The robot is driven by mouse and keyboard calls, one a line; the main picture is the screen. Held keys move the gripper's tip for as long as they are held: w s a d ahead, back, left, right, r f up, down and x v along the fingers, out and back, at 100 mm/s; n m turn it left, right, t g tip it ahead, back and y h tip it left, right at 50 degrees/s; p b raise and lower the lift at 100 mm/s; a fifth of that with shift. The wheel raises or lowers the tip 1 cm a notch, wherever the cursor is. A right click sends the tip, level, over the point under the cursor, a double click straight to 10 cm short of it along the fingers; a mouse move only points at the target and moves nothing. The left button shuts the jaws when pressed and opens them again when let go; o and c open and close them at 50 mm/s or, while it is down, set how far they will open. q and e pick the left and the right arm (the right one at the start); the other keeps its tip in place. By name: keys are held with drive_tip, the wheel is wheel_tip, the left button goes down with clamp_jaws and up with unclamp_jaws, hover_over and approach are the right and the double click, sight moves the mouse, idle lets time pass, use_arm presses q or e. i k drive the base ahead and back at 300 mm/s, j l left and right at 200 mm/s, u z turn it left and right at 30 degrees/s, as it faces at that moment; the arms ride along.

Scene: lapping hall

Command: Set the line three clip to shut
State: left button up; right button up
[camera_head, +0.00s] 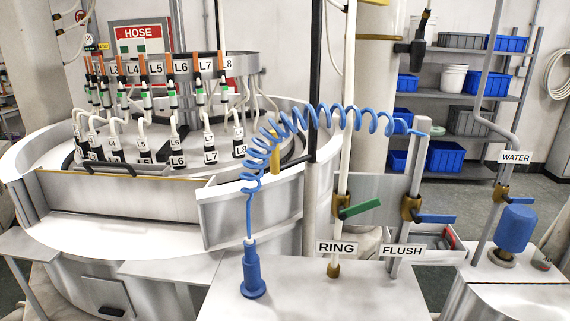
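A row of upright lines with orange tops and black-and-green fittings hangs from the ring rail at the left, with tags L4 to L8 readable. A tag that looks like L3 (114,69) sits near the left end of that row, partly covered by neighbouring lines. The line three clip is too small and crowded to single out, so I cannot tell whether it is open or shut. Lower bottles with white hoses stand below; the L6 (178,161), L7 (210,157) and L8 (239,151) labels read clearly. Neither of my grippers is in view.
A blue coiled hose (320,118) hangs in front at the centre, down to a blue nozzle (252,275). A black post (315,80) and a white pipe stand right of the lines. Valves at RING (361,208), FLUSH (434,218) and WATER (520,200) stand at the right.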

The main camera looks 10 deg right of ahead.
sight(102, 66)
drive_tip(key=i+j+u, duration=0.1)
drive_tip(key=j, duration=0.25)
drive_tip(key=i+j+u, duration=0.1)
drive_tip(key=j, duration=0.3)
drive_tip(key=i+j+u, duration=0.1)
drive_tip(key=i+u, duration=0.25)
drive_tip(key=i, duration=0.5)
